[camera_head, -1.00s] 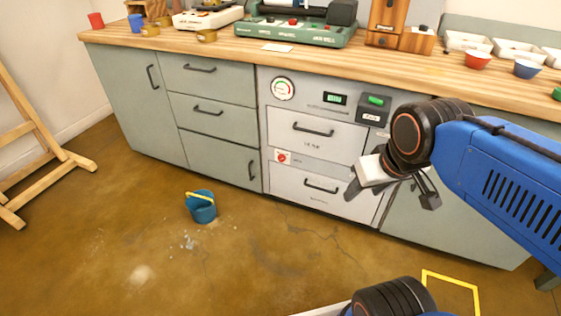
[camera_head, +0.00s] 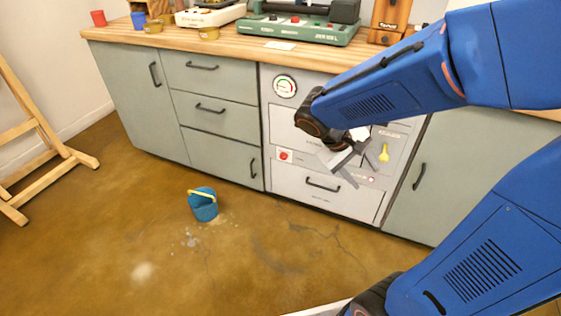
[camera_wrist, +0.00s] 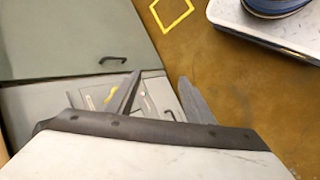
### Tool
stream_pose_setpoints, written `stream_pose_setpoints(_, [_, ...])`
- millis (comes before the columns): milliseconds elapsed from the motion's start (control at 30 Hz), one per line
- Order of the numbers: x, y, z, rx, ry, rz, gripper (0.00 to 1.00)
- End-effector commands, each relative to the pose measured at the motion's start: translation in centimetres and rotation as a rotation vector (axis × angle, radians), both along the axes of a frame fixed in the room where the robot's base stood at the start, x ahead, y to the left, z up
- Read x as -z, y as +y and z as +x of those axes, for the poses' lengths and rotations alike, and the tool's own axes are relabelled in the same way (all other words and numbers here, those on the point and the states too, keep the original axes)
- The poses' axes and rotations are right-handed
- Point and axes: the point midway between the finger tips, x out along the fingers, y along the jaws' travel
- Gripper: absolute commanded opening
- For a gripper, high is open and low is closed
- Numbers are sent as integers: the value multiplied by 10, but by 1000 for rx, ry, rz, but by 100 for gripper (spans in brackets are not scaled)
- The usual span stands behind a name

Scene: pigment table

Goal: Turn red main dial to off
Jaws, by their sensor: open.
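The red main dial (camera_head: 284,156) sits on a white square plate at the left of the light grey cabinet front, between two drawers. In the head view my gripper (camera_head: 347,172) is in front of this cabinet, to the right of the dial and apart from it. Its two fingers are spread and nothing is between them. In the wrist view my gripper (camera_wrist: 158,96) shows its two dark fingers apart, with the cabinet front behind them. The red dial is not seen in the wrist view.
A round gauge (camera_head: 285,86) is above the dial, and a drawer handle (camera_head: 323,187) is below right. A yellow key-like part (camera_head: 384,153) is on the panel to the right. A blue bucket (camera_head: 203,205) stands on the floor. The floor before the cabinet is mostly clear.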

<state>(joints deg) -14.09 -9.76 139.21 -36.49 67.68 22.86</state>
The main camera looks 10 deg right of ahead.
Motion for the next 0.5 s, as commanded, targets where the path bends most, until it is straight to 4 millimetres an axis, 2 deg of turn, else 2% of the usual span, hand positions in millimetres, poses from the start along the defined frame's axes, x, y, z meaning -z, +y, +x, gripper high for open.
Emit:
stream_pose_setpoints(267, [21, 2, 49, -82, 67, -213, 48])
stream_pose_setpoints(500, [41, 13, 95, -176, 86, -391, 48])
